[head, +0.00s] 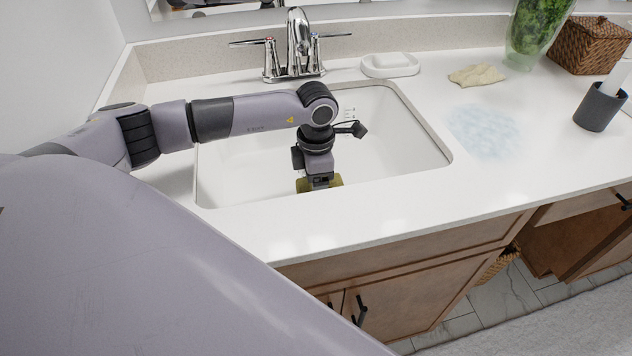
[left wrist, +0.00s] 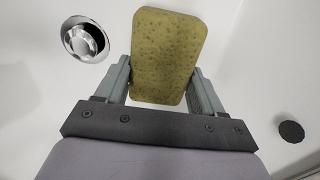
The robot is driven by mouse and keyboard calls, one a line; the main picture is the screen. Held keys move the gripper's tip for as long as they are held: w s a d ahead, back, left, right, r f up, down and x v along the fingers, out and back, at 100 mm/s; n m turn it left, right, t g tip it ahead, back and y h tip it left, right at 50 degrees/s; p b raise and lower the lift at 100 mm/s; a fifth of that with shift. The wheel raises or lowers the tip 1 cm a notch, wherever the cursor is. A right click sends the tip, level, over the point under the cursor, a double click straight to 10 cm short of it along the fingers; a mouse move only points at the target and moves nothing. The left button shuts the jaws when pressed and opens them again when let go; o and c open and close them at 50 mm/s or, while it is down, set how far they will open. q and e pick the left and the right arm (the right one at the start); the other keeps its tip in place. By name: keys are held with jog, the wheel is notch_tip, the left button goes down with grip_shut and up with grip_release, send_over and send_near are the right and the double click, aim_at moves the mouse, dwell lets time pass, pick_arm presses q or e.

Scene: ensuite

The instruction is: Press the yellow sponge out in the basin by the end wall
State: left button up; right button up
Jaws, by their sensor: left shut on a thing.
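The yellow sponge (left wrist: 166,58) is between the two fingers of my left gripper (left wrist: 163,85), which is shut on it. In the head view the left gripper (head: 319,182) points down into the white basin (head: 240,165), and part of the sponge (head: 334,182) shows at its tip. In the left wrist view the basin's drain (left wrist: 85,40) is to the left of the sponge. I cannot tell whether the sponge touches the basin floor. My right gripper is not in view.
A chrome tap (head: 297,50) stands behind the basin, with a white soap dish (head: 390,65) to its right. On the right of the counter are a crumpled cloth (head: 476,75), a bluish wet patch (head: 484,132), a dark cup (head: 599,108), a green vase (head: 535,30) and a wicker basket (head: 590,45).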

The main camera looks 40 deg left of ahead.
pick_arm(q)
jog(key=shift+f+b, duration=0.35)
jog(key=shift+f, duration=0.15)
jog(key=shift+s+f, duration=0.2)
jog(key=shift+f, duration=0.15)
dwell(1.6)
notch_tip(320, 180, up, 20)
jog(key=p, duration=1.1)
jog(key=shift+w+r, duration=0.2)
jog(key=shift+r, duration=0.05)
jog(key=s+d+r+m, duration=0.1)
jog(key=d+m, duration=0.3)
jog(key=m, duration=0.9)
jog(key=s+d+r+m, duration=0.1)
jog(key=s+d+m, duration=0.3)
jog(key=m, duration=1)
jog(key=shift+s+d, duration=0.2)
jog(key=shift+d, duration=0.35)
